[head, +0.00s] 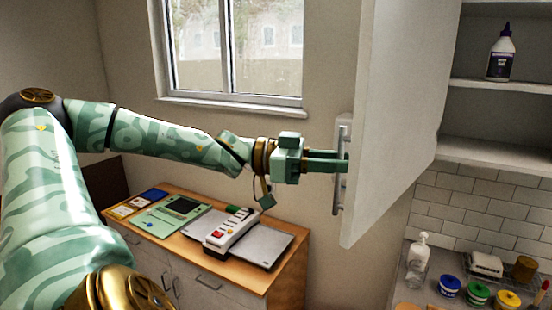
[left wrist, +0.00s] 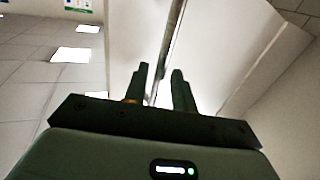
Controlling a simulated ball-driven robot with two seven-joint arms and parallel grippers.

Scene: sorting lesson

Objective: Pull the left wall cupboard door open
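The left wall cupboard door (head: 395,120) is a white panel swung well open, its face with the handle turned towards the window side. Its upright metal bar handle (head: 340,185) is on that face. My left gripper (head: 342,162) reaches the handle from the left, fingers level. In the left wrist view the fingers (left wrist: 160,88) stand apart, with the handle bar (left wrist: 170,40) running between them and a gap showing beside it. The pale door (left wrist: 225,45) fills the space behind. The exact contact is hard to see. My right gripper is out of view.
The open cupboard's shelves (head: 490,88) hold a glue bottle (head: 500,55). Below right, a counter holds a pump bottle (head: 419,255) and several paint jars (head: 478,295). A low wooden cabinet (head: 275,270) with devices stands under the window (head: 235,45).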

